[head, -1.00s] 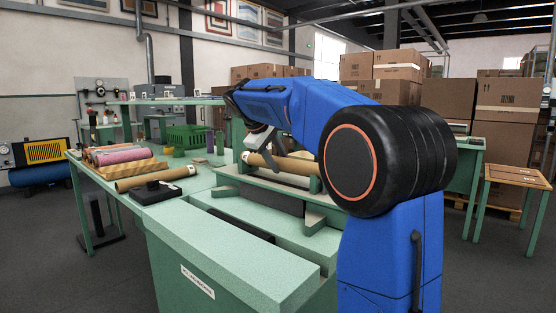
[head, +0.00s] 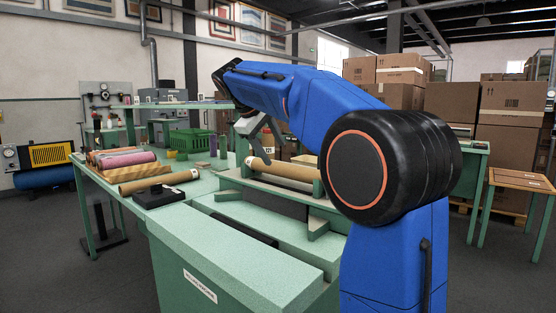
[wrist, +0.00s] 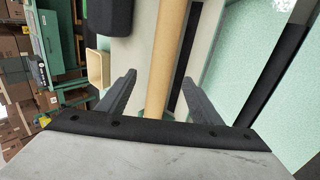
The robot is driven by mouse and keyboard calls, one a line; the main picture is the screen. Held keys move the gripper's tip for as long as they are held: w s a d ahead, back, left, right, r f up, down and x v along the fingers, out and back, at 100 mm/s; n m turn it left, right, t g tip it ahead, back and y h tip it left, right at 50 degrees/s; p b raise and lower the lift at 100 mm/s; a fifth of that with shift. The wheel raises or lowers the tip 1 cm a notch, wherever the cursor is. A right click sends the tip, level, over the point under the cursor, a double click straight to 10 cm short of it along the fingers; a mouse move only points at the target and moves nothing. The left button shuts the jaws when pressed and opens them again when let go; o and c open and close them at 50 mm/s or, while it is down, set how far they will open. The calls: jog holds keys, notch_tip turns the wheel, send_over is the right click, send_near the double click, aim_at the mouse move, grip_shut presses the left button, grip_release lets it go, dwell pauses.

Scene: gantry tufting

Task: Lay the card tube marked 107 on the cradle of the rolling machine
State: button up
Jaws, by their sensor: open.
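A brown card tube (head: 288,169) lies level along the cradle (head: 262,183) of the green rolling machine. It has a pale label near its left end, too small to read surely. My gripper (head: 262,134) is above the tube's left part, open and empty. In the wrist view the tube (wrist: 167,45) runs lengthwise between the two spread fingers (wrist: 160,80), apart from them. Another brown tube (head: 158,181) with a label at its right end lies on the green bench to the left.
Rolled coloured textiles (head: 125,160) and a black device (head: 158,196) lie on the bench (head: 205,185). A green crate (head: 192,142) stands farther back. Cardboard boxes (head: 400,75) are stacked behind at right. The machine's front top (head: 235,250) is clear.

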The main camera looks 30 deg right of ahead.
jog(key=v, duration=0.9)
jog(key=shift+a+r, duration=0.25)
jog(key=shift+r, duration=0.05)
jog(key=shift+s, duration=0.1)
